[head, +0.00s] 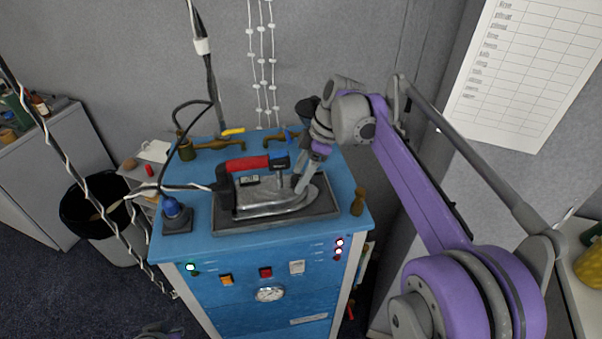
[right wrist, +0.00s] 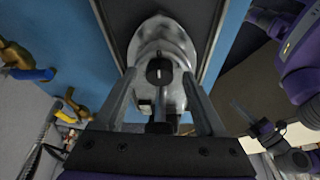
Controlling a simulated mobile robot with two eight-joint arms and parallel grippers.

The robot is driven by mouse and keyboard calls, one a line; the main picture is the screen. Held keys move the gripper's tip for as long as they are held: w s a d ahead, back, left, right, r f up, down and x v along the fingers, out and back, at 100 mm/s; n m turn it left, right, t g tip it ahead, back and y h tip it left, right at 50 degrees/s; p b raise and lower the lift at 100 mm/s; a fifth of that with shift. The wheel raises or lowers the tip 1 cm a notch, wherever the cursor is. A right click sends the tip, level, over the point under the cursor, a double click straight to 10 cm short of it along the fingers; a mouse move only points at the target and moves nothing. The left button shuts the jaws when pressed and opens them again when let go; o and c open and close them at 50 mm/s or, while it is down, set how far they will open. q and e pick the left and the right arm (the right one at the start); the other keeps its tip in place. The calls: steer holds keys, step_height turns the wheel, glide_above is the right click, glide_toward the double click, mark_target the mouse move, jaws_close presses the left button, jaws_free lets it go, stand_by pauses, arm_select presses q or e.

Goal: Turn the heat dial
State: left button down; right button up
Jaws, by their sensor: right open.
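The iron (head: 266,197) has a silver body and a red and black handle. It lies on a dark rest plate (head: 232,226) on top of the blue cabinet. The heat dial (right wrist: 159,71), a round black knob with a pale mark, shows on the iron in the right wrist view. My right gripper (right wrist: 158,82) is open, with one grey finger on each side of the dial; I see gaps between fingers and dial. In the head view my right gripper (head: 301,184) reaches down at the iron's right part and hides the dial. My left gripper is not clearly visible.
The blue cabinet (head: 200,255) has lights, switches and a gauge (head: 270,294) on its front. Brass taps (head: 212,145) stand at its back. A blue-capped item (head: 176,213) is at its left corner, a small brown figure (head: 358,202) at its right. A cable runs left from the iron.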

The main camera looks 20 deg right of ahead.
jaws_close()
stand_by(0.3)
steer(key=m+t, duration=0.1)
steer(key=m, duration=0.1)
steer(key=m+t+h, duration=0.1)
steer(key=m, duration=0.2)
steer(key=shift+s+a, duration=0.1)
steer(key=shift+s, duration=0.1)
steer(key=m+h, duration=0.1)
steer(key=m, duration=0.2)
steer(key=m+t, duration=0.1)
steer(key=m, duration=0.1)
steer(key=shift+a+m+h, duration=0.1)
steer(key=shift+m+h, duration=0.3)
steer(key=shift+s, duration=0.1)
stand_by(0.3)
jaws_free()
